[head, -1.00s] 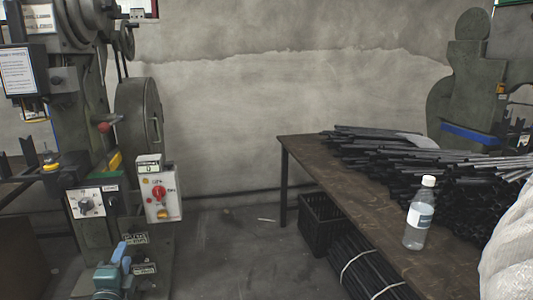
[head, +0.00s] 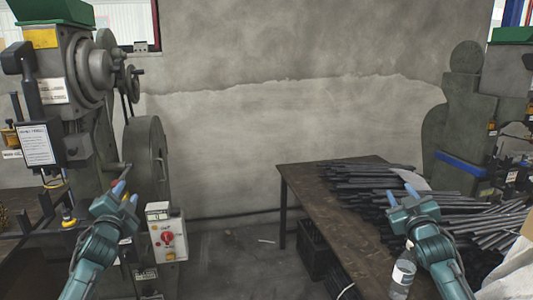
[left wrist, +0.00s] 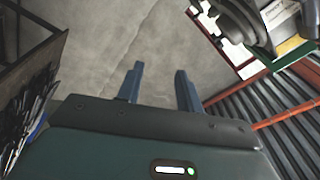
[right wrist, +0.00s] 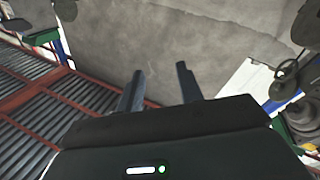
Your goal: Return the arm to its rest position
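My left arm reaches up into the head view from the lower left, in front of the left press. Its gripper (head: 125,194) points up and away, and the left wrist view shows its two blue-grey fingers (left wrist: 158,84) apart with nothing between them. My right arm rises from the lower right, in front of the table with the rods. Its gripper (head: 402,194) also points up and away, and its fingers (right wrist: 160,84) are apart and empty in the right wrist view. Both arms are raised in similar poses.
The left press (head: 85,75) with its control box (head: 166,238) stands behind my left gripper. A table (head: 310,188) bears dark rods (head: 370,182). A clear bottle (head: 402,276) stands close beside my right forearm in the picture. The floor between is clear.

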